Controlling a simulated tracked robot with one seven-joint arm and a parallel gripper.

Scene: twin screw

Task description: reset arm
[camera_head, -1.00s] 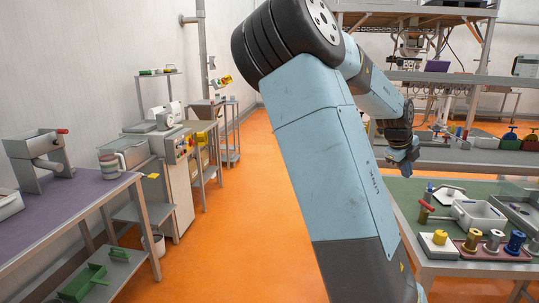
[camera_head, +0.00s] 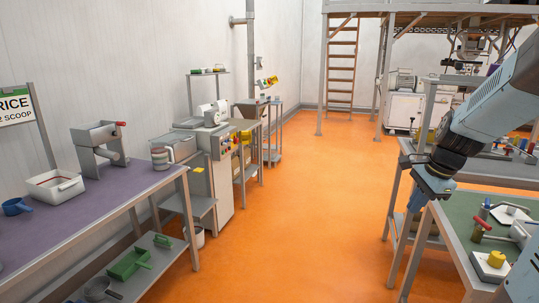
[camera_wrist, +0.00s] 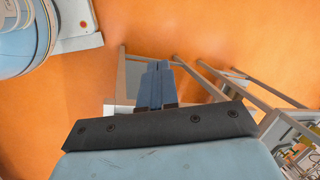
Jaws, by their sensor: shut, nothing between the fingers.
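My gripper (camera_head: 417,206) hangs at the end of my blue arm at the right of the head view, near the left edge of the green-topped bench (camera_head: 467,229). In the wrist view its two blue fingers (camera_wrist: 157,72) lie side by side, shut with nothing between them. Orange floor and a bench frame show beyond the fingers. My arm reaches in from the right edge of the head view and hides part of the benches behind it.
A purple-topped bench (camera_head: 100,203) with a white tub (camera_head: 54,189), a blue cup (camera_head: 16,207) and a metal hopper device (camera_head: 100,150) stands left. Green scoops (camera_head: 130,263) lie on its lower shelf. The orange floor aisle (camera_head: 300,200) is clear. A wooden ladder (camera_head: 341,75) stands at the back.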

